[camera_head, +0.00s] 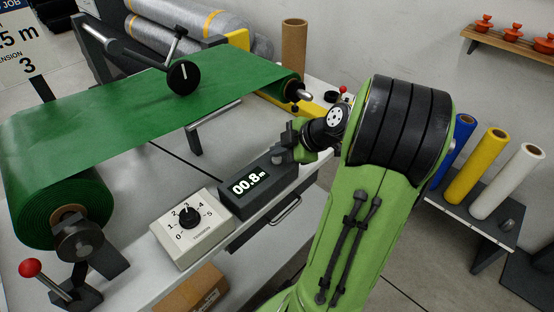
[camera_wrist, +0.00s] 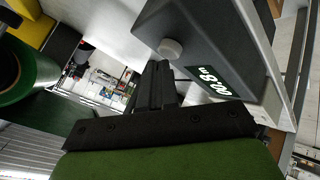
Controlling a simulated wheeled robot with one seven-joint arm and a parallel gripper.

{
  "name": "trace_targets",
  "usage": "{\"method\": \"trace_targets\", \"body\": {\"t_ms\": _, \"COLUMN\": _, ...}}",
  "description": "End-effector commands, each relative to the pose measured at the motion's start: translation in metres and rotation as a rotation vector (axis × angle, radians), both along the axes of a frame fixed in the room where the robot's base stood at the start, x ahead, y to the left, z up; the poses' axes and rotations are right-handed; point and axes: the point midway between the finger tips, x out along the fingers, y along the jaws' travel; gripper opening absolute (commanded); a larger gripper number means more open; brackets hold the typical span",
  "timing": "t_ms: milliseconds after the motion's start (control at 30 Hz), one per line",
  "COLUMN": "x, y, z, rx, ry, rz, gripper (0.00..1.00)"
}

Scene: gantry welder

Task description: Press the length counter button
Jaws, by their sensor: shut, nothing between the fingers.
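The length counter (camera_head: 235,203) is a dark box on the bench, and its display reads 00.8 m. In the wrist view the counter (camera_wrist: 205,25) fills the upper right, with its display tilted. A round grey button (camera_wrist: 170,48) stands out from the counter's face. My gripper (camera_wrist: 158,68) is shut and empty, with its fingertips just below the button in the picture. I cannot tell whether they touch it. In the head view my gripper (camera_head: 284,157) is at the counter's right end, and the button is hidden there.
A beige dial box (camera_head: 192,230) sits left of the counter. Green sheet (camera_head: 130,115) runs from a large roll (camera_head: 65,205) under a black measuring wheel (camera_head: 183,77). A red-knobbed lever (camera_head: 30,268) stands front left. Coloured rolls (camera_head: 482,165) stand at right.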

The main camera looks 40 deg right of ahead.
Motion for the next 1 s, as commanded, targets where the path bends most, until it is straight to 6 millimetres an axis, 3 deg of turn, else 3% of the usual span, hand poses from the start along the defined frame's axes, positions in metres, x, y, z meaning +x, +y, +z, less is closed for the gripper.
{"method": "trace_targets", "body": {"t_ms": 1000, "x": 0.0002, "y": 0.0, "z": -0.0066, "rx": -0.001, "ry": 0.0, "rz": 0.001, "gripper": 0.0}}
